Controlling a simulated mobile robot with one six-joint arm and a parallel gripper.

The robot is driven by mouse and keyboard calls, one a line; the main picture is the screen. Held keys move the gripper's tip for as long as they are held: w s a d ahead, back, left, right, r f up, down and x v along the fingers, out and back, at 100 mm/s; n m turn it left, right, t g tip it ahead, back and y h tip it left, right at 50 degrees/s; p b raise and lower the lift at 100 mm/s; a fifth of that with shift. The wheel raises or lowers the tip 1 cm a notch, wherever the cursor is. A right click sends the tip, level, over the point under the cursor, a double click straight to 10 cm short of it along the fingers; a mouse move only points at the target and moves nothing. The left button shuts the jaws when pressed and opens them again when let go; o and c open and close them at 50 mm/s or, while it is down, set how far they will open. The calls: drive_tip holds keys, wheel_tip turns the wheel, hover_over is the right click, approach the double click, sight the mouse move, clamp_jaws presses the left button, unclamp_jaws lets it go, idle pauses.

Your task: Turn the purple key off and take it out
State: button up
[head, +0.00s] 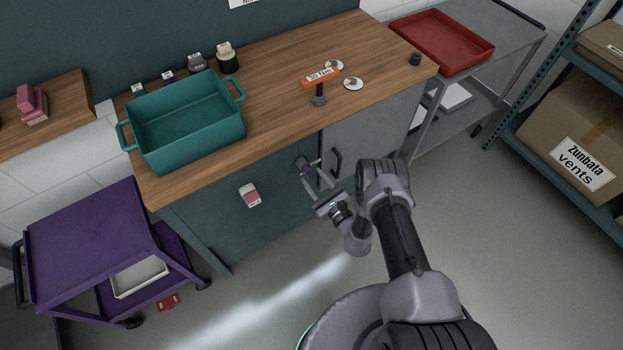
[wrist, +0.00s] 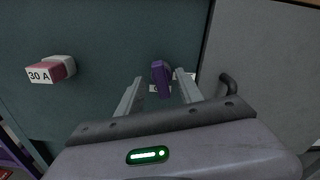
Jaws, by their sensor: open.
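The purple key (wrist: 160,78) sits on the dark teal cabinet front, between my gripper's two fingers in the wrist view. A pale label, partly hidden, shows behind it. In the head view the purple key (head: 303,163) shows small near the cabinet door's edge. My gripper (wrist: 158,90) is open, its fingers on either side of the key; I cannot tell whether either finger touches it. My gripper also shows in the head view (head: 312,172) at the cabinet front.
A pink and white 30 A block (wrist: 50,70) sticks out left of the key. A black door handle (wrist: 228,85) is close on the right. The teal bin (head: 185,125) stands on the worktop (head: 275,105) above. A purple cart (head: 90,240) stands at the left.

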drive_tip(key=shift+x, duration=1.15)
clamp_jaws()
drive_tip(key=c, duration=0.8)
unclamp_jaws()
clamp_jaws()
drive_tip(key=n, duration=0.4)
drive_tip(key=shift+s, duration=0.15)
drive_tip(key=n, duration=0.3)
drive_tip(key=shift+a+f, duration=0.1)
drive_tip(key=shift+a, duration=0.05)
